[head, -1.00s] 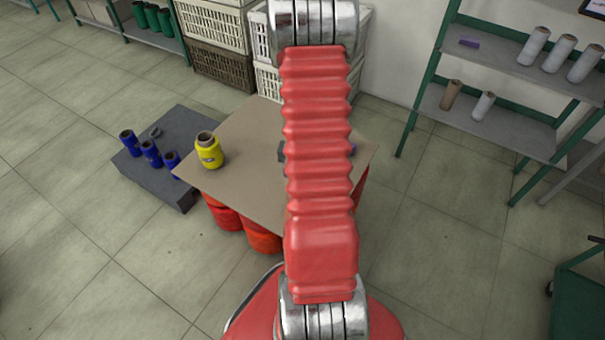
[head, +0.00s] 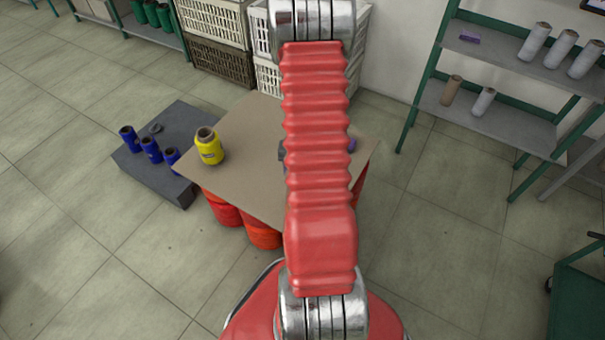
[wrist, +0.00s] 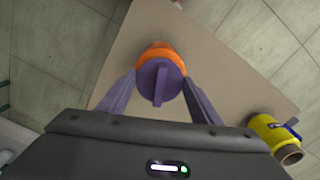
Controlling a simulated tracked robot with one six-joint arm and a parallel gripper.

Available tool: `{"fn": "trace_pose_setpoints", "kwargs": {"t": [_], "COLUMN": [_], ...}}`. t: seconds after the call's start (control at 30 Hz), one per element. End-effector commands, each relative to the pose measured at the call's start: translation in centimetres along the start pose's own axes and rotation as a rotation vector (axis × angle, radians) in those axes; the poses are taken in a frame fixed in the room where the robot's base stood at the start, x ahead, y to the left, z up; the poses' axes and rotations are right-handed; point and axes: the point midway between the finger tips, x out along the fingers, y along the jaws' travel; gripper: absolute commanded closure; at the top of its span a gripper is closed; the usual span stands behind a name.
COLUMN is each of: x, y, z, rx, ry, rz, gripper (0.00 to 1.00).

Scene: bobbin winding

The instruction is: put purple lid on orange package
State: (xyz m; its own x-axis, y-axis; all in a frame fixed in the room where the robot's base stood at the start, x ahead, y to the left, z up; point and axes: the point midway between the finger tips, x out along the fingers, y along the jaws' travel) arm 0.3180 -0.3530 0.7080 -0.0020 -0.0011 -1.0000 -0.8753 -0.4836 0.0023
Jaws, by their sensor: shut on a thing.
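The purple lid (wrist: 161,83) is round with a raised bar across it. It lies over the orange package (wrist: 157,52) in the wrist view, with an orange rim showing along its far side. From above I cannot tell whether the lid is fully seated. My gripper (wrist: 160,77) is shut on the purple lid, one finger at each side. In the head view my arm hides the package. A small purple piece (head: 352,145) shows beside the arm there; I cannot tell whether it is lid or finger.
A brown tabletop (head: 245,175) rests on red-orange drums (head: 262,234). A yellow spool (head: 209,147) stands on its left part. A grey platform (head: 176,185) with blue spools (head: 151,150) is to the left. Crates (head: 214,25) stand behind; a shelf (head: 505,122) is at right.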

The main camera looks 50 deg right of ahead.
Motion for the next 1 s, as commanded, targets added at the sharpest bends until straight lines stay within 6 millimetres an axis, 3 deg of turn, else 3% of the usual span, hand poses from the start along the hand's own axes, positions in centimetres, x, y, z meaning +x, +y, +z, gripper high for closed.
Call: {"fn": "trace_pose_setpoints", "kwargs": {"t": [0.07,0.1,0.4,0.77,1.0], "x": [0.0,0.0,0.0,-0.4,-2.6], "y": [0.0,0.0,0.0,0.0,-0.1], "z": [0.0,0.0,0.0,0.0,-0.1], "rx": [0.000,0.000,0.000,0.000,0.000], "ry": [0.000,0.000,0.000,0.001,0.003], "rz": [0.000,0.000,0.000,0.000,-0.001], "gripper": [0.63,0.40,0.20,0.20,0.20]}}
